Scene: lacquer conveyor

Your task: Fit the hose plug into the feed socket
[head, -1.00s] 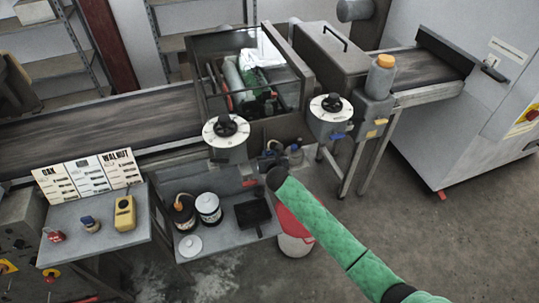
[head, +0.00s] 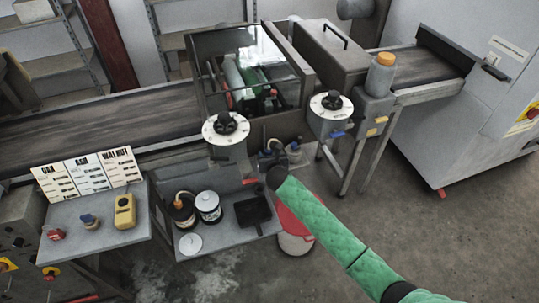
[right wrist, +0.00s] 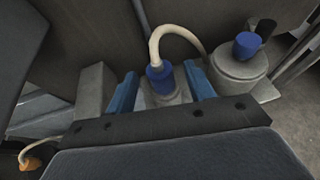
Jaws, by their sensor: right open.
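The hose plug (right wrist: 158,74) is blue, with a cream hose (right wrist: 172,34) arching from its top. It stands upright on a grey, rounded base in the right wrist view. My right gripper (right wrist: 161,90) is open, with one blue finger on each side of the plug and its base. Gaps show beside the plug, so the fingers look apart from it. In the head view my green-sleeved right arm reaches to this spot below the conveyor, and its dark wrist hides part of the gripper. I cannot tell which part is the feed socket. My left gripper is out of view.
A grey canister (right wrist: 240,66) with a blue knob stands just right of the gripper. A shelf (head: 222,238) holds a black jar (head: 183,212), a white-lidded jar (head: 208,207) and a dark tray. The conveyor (head: 100,122) runs behind.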

